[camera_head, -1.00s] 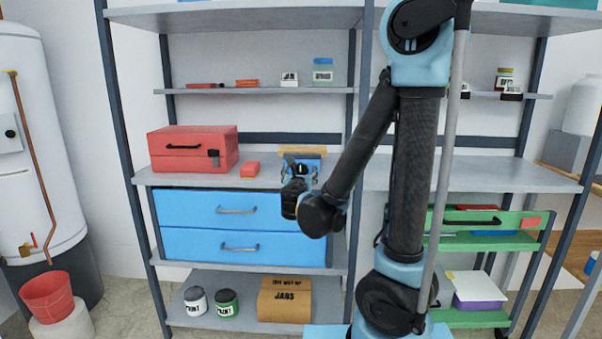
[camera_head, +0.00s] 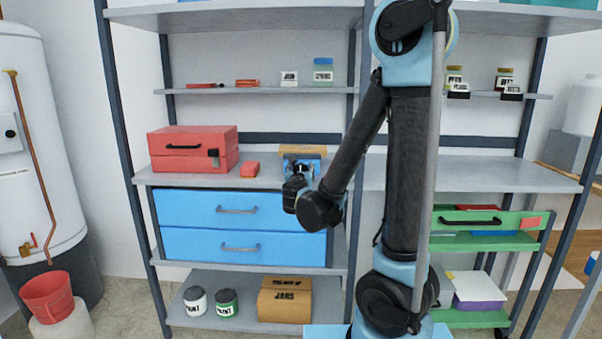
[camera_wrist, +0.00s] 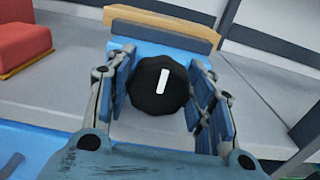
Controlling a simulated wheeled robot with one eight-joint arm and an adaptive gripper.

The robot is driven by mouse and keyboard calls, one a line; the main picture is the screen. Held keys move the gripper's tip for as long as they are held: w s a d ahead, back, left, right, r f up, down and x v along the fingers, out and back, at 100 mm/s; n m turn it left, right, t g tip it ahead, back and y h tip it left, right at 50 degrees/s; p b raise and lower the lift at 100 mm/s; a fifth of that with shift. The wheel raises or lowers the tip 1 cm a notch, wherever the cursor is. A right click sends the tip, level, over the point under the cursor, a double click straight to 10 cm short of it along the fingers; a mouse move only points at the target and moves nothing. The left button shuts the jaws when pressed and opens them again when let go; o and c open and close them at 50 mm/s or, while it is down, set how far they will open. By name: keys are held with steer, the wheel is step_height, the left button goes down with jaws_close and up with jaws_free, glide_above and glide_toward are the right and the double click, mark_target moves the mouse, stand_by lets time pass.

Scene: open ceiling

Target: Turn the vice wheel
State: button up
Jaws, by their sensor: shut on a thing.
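The vice (camera_head: 318,151), a blue body with wooden jaw strips, sits on the middle shelf above the blue drawers; it also fills the wrist view (camera_wrist: 170,40). Its wheel (camera_wrist: 158,93) is a black round knob with a white bar mark, which stands nearly upright, leaning slightly. My gripper (camera_wrist: 162,80) has a finger on each side of the wheel and is shut on it. In the head view my gripper (camera_head: 303,171) is in front of the vice, and the wheel is hidden behind it.
A red toolbox (camera_head: 193,165) and a small red block (camera_head: 250,169) stand left of the vice. Blue drawers (camera_head: 240,227) lie below the shelf. The shelf to the right (camera_head: 480,174) is bare.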

steer(key=shift+m, duration=0.3)
steer(key=shift+d+m, duration=0.1)
steer(key=shift+m, duration=1.2)
steer(key=o, duration=1)
steer(key=shift+o, duration=0.2)
steer(key=s, duration=1.2)
steer(key=shift+a, duration=0.2)
steer(key=shift+f, duration=0.1)
